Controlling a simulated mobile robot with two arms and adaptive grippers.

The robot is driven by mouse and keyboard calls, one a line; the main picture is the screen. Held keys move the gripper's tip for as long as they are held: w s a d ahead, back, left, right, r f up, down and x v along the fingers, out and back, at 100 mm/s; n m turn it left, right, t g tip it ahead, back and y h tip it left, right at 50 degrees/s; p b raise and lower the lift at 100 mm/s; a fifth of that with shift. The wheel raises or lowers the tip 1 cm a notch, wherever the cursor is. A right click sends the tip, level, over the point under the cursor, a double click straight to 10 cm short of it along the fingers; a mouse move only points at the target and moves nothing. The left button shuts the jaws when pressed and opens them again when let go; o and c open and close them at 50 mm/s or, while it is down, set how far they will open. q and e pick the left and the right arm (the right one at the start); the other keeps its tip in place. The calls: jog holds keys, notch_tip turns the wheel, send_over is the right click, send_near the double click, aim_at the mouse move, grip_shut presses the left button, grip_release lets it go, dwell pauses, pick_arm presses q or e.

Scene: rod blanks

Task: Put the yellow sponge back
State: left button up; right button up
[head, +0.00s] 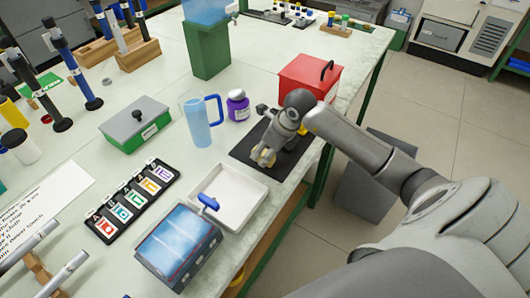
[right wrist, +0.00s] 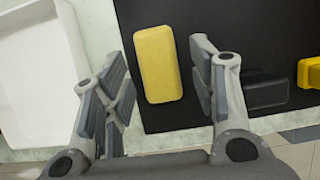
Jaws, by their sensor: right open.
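The yellow sponge (right wrist: 158,64) lies on the black mat (right wrist: 215,14) near one edge of it. In the right wrist view it shows between the two fingers of my right gripper (right wrist: 160,72), which is open, with a gap on either side. In the head view my right gripper (head: 264,157) is over the mat (head: 243,152) and hides most of what lies there; a bit of yellow shows by its fingers. My left gripper is not in view.
A white tray (head: 255,207) stands beside the mat and shows in the right wrist view (right wrist: 38,85). A second yellow item (right wrist: 309,72) is on the mat's right. A red box (head: 300,76), purple-labelled jar (head: 238,107), blue jug (head: 199,125) and blue-topped case (head: 175,245) stand around.

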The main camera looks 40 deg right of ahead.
jog(key=b+v, duration=0.1)
jog(key=v, duration=0.9)
jog(key=shift+s+r, duration=0.1)
